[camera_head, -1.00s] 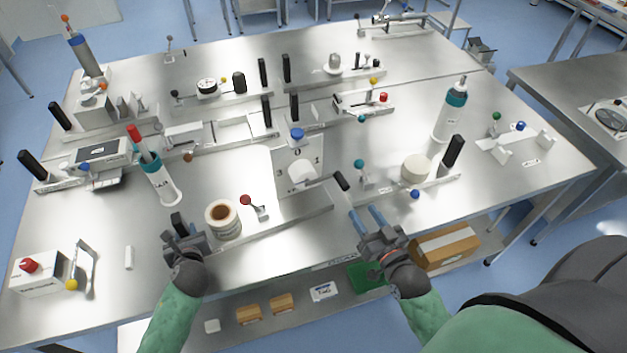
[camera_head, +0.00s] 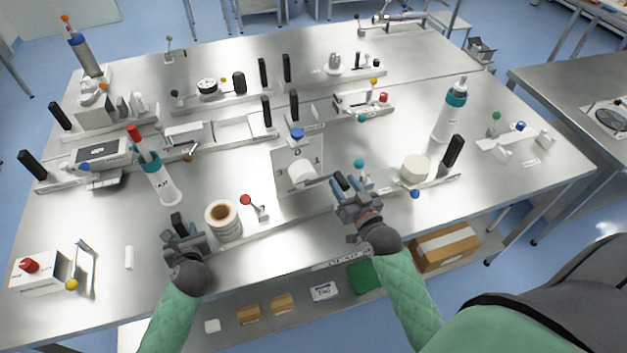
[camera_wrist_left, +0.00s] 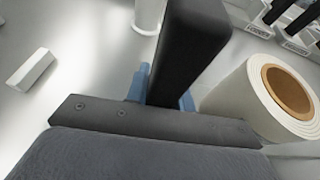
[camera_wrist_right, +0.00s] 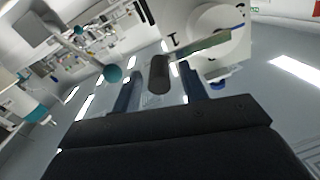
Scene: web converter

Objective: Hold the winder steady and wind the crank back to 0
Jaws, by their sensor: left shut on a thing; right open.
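The winder has a long metal base (camera_head: 290,228), a grey dial plate (camera_head: 285,184) with a white hub (camera_head: 302,172), and a black upright handle (camera_wrist_left: 190,50) at its left end. My left gripper (camera_head: 180,228) is shut on that upright handle. The crank arm (camera_wrist_right: 205,48) points right from the hub and ends in a black crank grip (camera_wrist_right: 158,75). My right gripper (camera_head: 345,183) is open with its blue fingers on either side of the crank grip.
A label roll (camera_head: 223,220) and a red-knobbed lever (camera_head: 246,200) stand near my left gripper. A teal-knobbed lever (camera_head: 359,164) and a white roll (camera_head: 415,168) are close right of my right gripper. Bottles (camera_head: 160,180) and other fixtures stand behind.

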